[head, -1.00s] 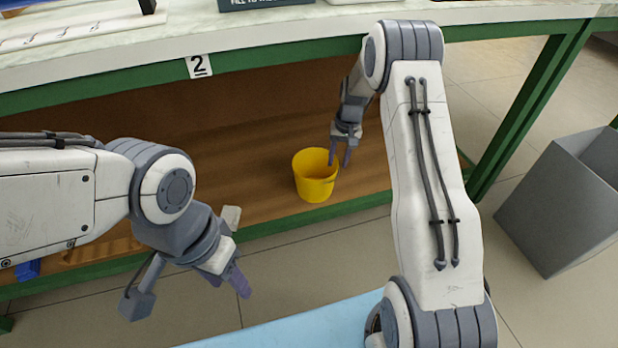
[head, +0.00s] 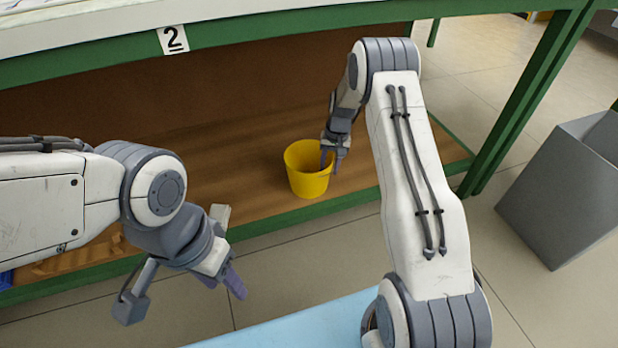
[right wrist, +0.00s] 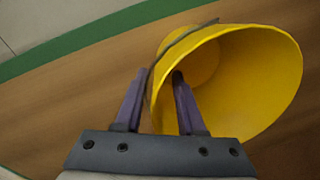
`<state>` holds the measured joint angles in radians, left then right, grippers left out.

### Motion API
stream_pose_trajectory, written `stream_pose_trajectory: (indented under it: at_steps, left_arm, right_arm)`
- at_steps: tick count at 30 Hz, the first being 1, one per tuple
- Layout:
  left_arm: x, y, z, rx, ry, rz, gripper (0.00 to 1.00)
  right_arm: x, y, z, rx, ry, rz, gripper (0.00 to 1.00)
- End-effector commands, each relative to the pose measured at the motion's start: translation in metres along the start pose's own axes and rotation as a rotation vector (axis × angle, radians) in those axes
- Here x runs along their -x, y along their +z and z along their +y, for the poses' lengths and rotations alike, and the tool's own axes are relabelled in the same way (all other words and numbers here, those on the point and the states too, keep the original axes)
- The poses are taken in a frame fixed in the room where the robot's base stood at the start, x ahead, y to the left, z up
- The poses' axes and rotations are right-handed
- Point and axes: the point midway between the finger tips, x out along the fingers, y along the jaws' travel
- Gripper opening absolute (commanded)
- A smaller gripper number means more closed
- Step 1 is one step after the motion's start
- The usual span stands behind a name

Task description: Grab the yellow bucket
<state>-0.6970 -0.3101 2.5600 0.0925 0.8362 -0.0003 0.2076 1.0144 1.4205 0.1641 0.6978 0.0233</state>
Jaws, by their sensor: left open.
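The yellow bucket (head: 308,183) stands upright on the wooden lower shelf, near its front edge. It fills much of the right wrist view (right wrist: 262,80). My right gripper (head: 331,163) is at the bucket's right rim. In the right wrist view the fingers of my right gripper (right wrist: 160,74) are apart, one outside the bucket wall and one inside the mouth, with the rim between them. Whether either finger touches the wall cannot be told. My left gripper (head: 224,284) is open and empty, in front of the shelf and left of the bucket.
A green bench leg (head: 520,100) and a grey bin (head: 560,190) stand at the right. The shelf around the bucket is mostly clear.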

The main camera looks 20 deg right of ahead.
Motion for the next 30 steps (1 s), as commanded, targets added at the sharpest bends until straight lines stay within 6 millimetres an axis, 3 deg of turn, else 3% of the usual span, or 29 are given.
stream_pose_trajectory:
  at_steps: [1,3,11,12,15,30]
  left_arm:
    - [-0.011,0.001,-0.001,0.0,0.0,0.0,0.5]
    - [-0.017,0.001,-0.001,0.0,0.0,0.0,0.5]
    - [-0.017,0.001,-0.001,0.0,0.0,0.0,0.5]
    - [-0.017,0.001,-0.001,0.0,0.0,0.0,0.5]
    - [-0.017,0.001,-0.001,0.0,0.0,0.0,0.5]
    - [-0.017,0.001,-0.001,0.0,0.0,0.0,0.5]
  right_arm:
    - [-0.015,0.0,0.001,0.0,0.0,0.0,0.38]
    - [-0.025,0.0,0.001,-0.001,0.0,0.0,0.38]
    - [-0.027,0.0,0.001,-0.002,0.0,0.001,0.38]
    - [-0.027,0.0,0.001,-0.002,0.0,0.001,0.35]
    - [-0.027,0.0,0.001,-0.002,0.0,0.001,0.0]
    - [-0.026,0.0,0.001,-0.002,0.0,0.001,0.0]
